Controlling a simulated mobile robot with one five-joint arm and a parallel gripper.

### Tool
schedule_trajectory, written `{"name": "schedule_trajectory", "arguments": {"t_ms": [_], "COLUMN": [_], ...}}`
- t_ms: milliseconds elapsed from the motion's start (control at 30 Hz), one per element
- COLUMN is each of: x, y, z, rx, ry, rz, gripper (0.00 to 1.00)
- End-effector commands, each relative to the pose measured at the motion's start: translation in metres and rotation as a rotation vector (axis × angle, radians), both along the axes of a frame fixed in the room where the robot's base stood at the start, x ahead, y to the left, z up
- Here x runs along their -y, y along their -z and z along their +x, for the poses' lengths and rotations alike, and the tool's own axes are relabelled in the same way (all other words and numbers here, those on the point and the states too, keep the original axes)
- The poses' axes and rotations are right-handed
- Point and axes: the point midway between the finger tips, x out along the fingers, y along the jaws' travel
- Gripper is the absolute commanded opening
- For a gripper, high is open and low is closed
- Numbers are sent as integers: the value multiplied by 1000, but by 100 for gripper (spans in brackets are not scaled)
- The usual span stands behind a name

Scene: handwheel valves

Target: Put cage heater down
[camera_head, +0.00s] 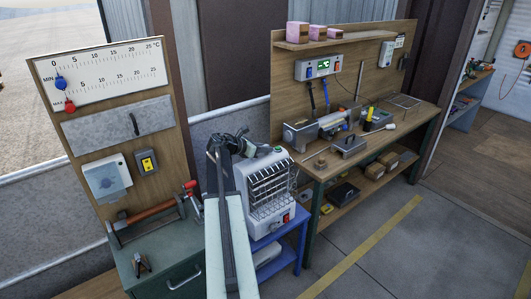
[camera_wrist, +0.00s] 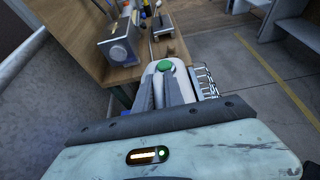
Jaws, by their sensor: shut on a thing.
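The cage heater (camera_head: 268,195) is a pale box with a wire cage front and a red switch low on its face. It is upright at or just over a small blue stand (camera_head: 300,225); I cannot tell whether its base touches the stand. My gripper (camera_head: 243,146) is shut on the top of the heater, with my arm partly hiding the heater's left side. In the wrist view, my gripper (camera_wrist: 172,88) is at the heater's top, by a green button (camera_wrist: 164,65), and the cage (camera_wrist: 205,82) shows to the right.
A wooden workbench (camera_head: 392,137) with tools stands close on the right. A green cabinet (camera_head: 185,262) with a red-handled tool on top is on the left, below a gauge panel (camera_head: 108,75). The floor (camera_head: 400,260) at the front right is clear.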

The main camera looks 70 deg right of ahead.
Motion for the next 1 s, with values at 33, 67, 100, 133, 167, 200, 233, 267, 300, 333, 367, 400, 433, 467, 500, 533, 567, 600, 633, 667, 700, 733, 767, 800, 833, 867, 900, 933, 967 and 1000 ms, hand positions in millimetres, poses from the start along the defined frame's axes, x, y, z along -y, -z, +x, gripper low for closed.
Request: {"name": "schedule_trajectory", "arguments": {"t_ms": [33,67,100,133,167,200,233,267,300,333,367,400,433,467,500,533,567,600,633,667,700,733,767,800,833,867,900,933,967,1000], "x": [0,1,2,3,5,8,10,9,8,8,8,8,8,8,8,8,8,8,8,8,8,8,8,8,7,7,7,7,7,7], "y": [-1,-1,-1,-1,-1,0,0,5,9,12,15,20,23,28,32,34,37,38,37,37,36,35,35,35,36,36,36,36,36,36], "z": [0,0,0,1,2,3,4,3,3,3,3,3,3,3,3,3,3,3,3,3,3,3,3,3,3,3,3,3,3,3], "rx": [-3,-4,-4,-4,-4,-4,-4,-3,-3,-3,-3,-3,-3,-3,-3,-3,-3,-4,-3,-3,-3,-3,-3,-3,1,1,1,1,1,1], "ry": [-1,-1,-1,-1,-1,-1,-1,-1,-1,-1,-1,-1,-1,-1,-1,-1,-1,-1,-1,-1,-1,-1,-1,-1,0,0,0,0,0,0], "rz": [-2,-2,-2,-2,-2,-2,-2,-2,-2,-2,-2,-2,-2,-2,-2,-2,-2,-2,-2,-2,-1,-1,-1,-1,0,0,0,0,1,1], "gripper": [0,0,0,0,0,0,0,0,0,0,0,0,0,0,0,0,0,0,0,0,0,0,0,0,19,27,35,35,35,35]}}
